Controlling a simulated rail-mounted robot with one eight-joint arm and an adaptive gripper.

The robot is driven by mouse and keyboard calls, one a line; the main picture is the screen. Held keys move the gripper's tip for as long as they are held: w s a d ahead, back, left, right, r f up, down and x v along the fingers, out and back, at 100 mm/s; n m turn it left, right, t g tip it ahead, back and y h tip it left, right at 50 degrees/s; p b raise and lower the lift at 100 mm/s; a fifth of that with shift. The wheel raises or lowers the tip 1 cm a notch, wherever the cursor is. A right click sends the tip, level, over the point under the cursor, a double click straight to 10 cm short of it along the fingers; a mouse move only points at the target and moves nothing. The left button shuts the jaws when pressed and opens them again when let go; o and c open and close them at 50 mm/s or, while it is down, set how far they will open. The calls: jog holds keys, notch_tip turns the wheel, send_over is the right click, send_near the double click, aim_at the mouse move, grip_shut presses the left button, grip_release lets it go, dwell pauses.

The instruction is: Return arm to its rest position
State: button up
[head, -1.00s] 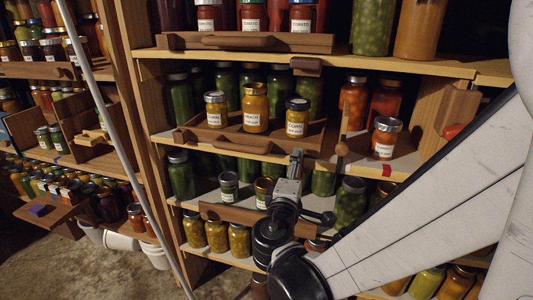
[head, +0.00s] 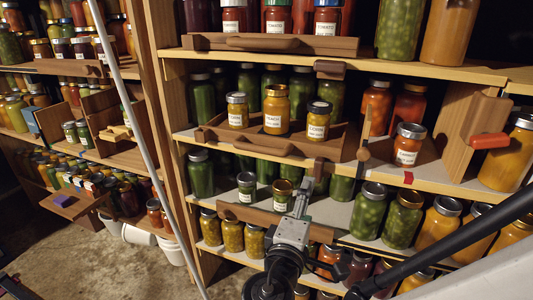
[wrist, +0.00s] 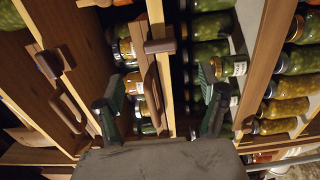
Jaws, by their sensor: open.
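My gripper (head: 303,192) is in front of the shelving, near the lower shelf's wooden tray front (head: 262,216). In the wrist view my gripper (wrist: 160,88) has its two fingers spread wide apart, with nothing between them but shelf and jars farther back. In the head view the fingertips are small and partly hidden by the wrist. My arm runs from the bottom centre to the lower right of the head view.
A middle-shelf tray (head: 230,137) holds labelled jars, with a jar of orange contents (head: 407,146) to its right. Green jars (head: 369,209) stand below. A pale pole (head: 150,170) crosses the left side. White buckets (head: 170,250) stand on the bare floor (head: 120,275).

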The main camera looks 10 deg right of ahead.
dwell(0.3)
jog(key=s+d+f+m+g+y, duration=0.5)
jog(key=s+d+f+m+g, duration=0.15)
jog(key=d+m+g, duration=0.2)
jog(key=s+a+r+m+y+p, duration=0.1)
jog(key=s+r+m+p, duration=0.1)
jog(key=r+p, duration=0.7)
jog(key=s+a+r+m+y+p, duration=0.1)
jog(key=r+m+y+p, duration=0.1)
jog(key=r+p, duration=0.7)
notch_tip(320, 180, up, 3)
jog(key=shift+s+a+r, duration=0.1)
jog(key=shift+s+a, duration=0.25)
